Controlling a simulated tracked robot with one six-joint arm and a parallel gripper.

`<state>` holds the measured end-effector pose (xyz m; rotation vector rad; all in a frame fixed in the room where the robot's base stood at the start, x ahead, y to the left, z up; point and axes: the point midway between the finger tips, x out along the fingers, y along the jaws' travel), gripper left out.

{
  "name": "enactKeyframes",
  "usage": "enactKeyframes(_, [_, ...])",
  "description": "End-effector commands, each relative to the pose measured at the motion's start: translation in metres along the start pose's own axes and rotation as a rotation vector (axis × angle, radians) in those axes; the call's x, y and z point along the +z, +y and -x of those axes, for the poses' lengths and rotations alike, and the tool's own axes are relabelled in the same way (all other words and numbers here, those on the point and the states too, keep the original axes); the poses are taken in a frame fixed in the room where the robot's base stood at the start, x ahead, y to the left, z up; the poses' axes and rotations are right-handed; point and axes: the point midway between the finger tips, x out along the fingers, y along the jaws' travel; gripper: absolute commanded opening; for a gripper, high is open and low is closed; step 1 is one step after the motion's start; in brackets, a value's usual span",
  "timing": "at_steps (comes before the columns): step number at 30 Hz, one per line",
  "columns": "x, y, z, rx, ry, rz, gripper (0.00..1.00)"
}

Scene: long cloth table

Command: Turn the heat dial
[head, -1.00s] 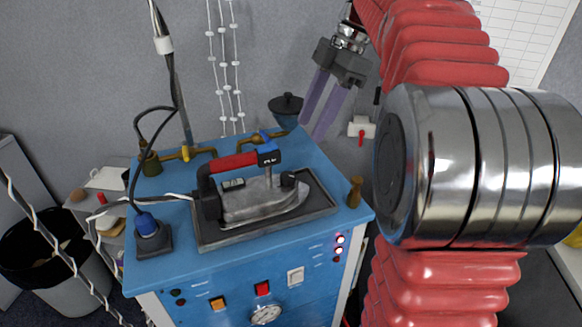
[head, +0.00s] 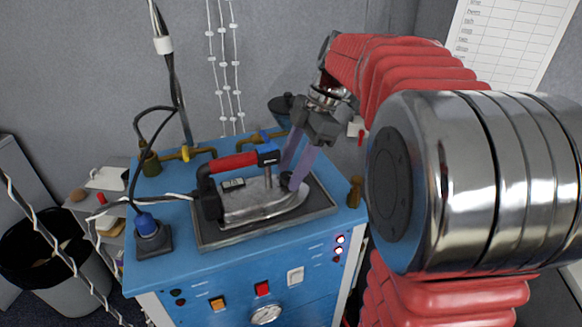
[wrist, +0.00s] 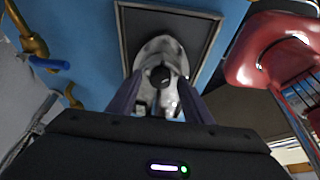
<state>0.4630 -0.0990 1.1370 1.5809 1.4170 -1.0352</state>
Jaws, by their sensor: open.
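A steam iron (head: 262,204) with a red handle and a grey metal body lies on a dark tray (head: 228,236) on the blue machine. A black round knob near its tip, which looks like the heat dial (head: 285,179), is partly covered by my fingers in the head view. In the wrist view the dial (wrist: 160,76) shows between the two fingers. My gripper (head: 291,174) is open, angled down at the dial, one finger on each side of it in the picture. I cannot tell whether the fingers touch it.
The iron's handle (head: 234,162) rises just left of my fingers. A brass fitting (head: 355,191) stands at the machine's right edge. Brass pipes with a yellow tap (head: 186,153) are at the back left. A red seat-like object (wrist: 270,50) shows in the wrist view.

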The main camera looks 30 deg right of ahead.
Motion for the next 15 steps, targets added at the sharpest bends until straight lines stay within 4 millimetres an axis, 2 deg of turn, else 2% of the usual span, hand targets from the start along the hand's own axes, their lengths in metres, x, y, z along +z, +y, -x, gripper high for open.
enactKeyframes(7, [-0.0001, 0.0001, -0.0005, 0.000, 0.000, 0.000, 0.46])
enactKeyframes(15, [-0.0002, 0.0001, -0.0004, 0.000, 0.000, 0.000, 0.27])
